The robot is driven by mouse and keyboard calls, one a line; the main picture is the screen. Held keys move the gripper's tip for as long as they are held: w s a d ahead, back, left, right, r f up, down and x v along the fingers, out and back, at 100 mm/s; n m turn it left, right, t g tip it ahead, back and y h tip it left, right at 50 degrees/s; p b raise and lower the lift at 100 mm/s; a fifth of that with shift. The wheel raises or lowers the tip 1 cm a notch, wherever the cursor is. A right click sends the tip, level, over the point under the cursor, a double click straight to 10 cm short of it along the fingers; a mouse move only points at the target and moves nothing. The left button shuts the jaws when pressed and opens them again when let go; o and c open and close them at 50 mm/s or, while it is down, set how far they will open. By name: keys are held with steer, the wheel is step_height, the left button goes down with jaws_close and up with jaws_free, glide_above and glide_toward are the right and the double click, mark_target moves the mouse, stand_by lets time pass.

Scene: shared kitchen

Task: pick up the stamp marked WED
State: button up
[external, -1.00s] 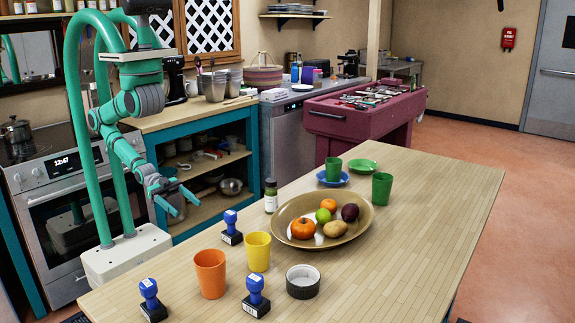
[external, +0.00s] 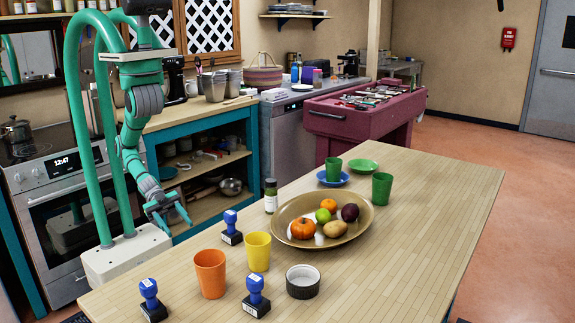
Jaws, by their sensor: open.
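Three stamps with blue handles and dark bases stand on the wooden table. One stamp (external: 231,227) is behind the cups, one stamp (external: 150,299) is at the front left, and one stamp (external: 256,296) is at the front, left of a small dish. Each has a small pale label, too small to read, so I cannot tell which is marked WED. My gripper (external: 176,221) is open and empty, fingers pointing down, left of the rear stamp and apart from all three.
An orange cup (external: 210,273) and a yellow cup (external: 257,251) stand among the stamps. A small dish (external: 303,281), a fruit bowl (external: 282,223) and a jar (external: 271,195) are to the right. The table's right side (external: 430,220) is clear.

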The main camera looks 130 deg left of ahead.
steer(key=w+d+r+m+t, duration=0.1)
steer(key=w+d+r+m, duration=0.1)
steer(key=w+d+r, duration=0.35)
steer(key=n+g+y, duration=0.4)
steer(key=n+y, duration=0.5)
steer(key=n, duration=0.2)
glide_toward(225, 213)
steer(key=f+x, duration=0.1)
steer(key=x, duration=0.9)
steer(key=shift+d+r, duration=0.1)
steer(key=shift+a+x, duration=0.2)
steer(key=shift+x, duration=2.5)
steer(key=shift+r, duration=0.2)
jaws_close()
